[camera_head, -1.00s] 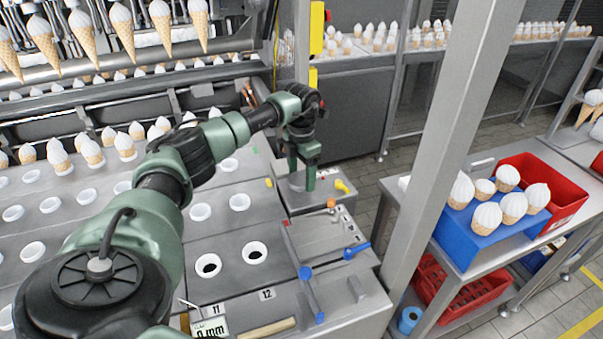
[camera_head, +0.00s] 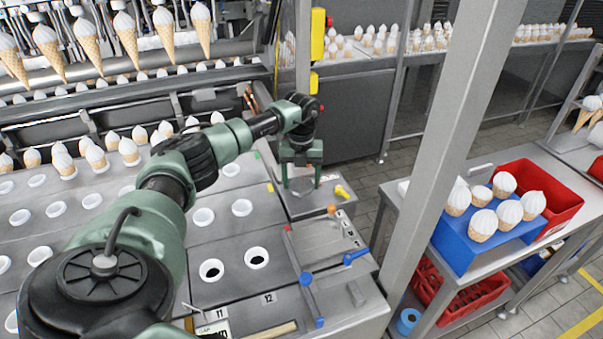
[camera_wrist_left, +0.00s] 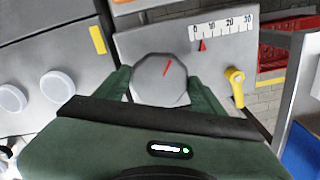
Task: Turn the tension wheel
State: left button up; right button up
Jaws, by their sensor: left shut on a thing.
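The tension wheel (camera_wrist_left: 160,78) is a grey, many-sided knob with a red line on its top, tilted to the upper right in the left wrist view. My left gripper (camera_head: 301,183) is over the small grey panel, pointing down. In the left wrist view its green fingers (camera_wrist_left: 161,88) stand on both sides of the wheel and are shut on it. A white scale (camera_wrist_left: 222,27) marked 0 to 30 is beside the wheel; its red pointer (camera_wrist_left: 203,45) is between 0 and 10. In the head view the gripper mostly hides the wheel. My right gripper is not in view.
A yellow lever (camera_wrist_left: 235,85) is close to the right of the wheel. Blue-handled levers (camera_head: 312,295) stand nearer on the machine. A metal post (camera_head: 440,150) and a shelf with a blue box (camera_head: 462,235) of cones and a red crate (camera_head: 560,200) are to the right.

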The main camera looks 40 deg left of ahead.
aim_at(301, 184)
pick_arm(q)
jog(key=n+p, duration=0.1)
jog(key=n, duration=0.4)
jog(key=shift+a+r+p, duration=0.1)
jog(key=shift+p, duration=0.25)
jog(key=shift+n, duration=0.4)
jog(key=o, duration=1.4)
jog(key=shift+c, duration=0.2)
jog(key=shift+r, duration=0.35)
notch_tip(301, 184, up, 7)
jog(key=shift+b, duration=1.15)
jog(key=shift+f, duration=0.1)
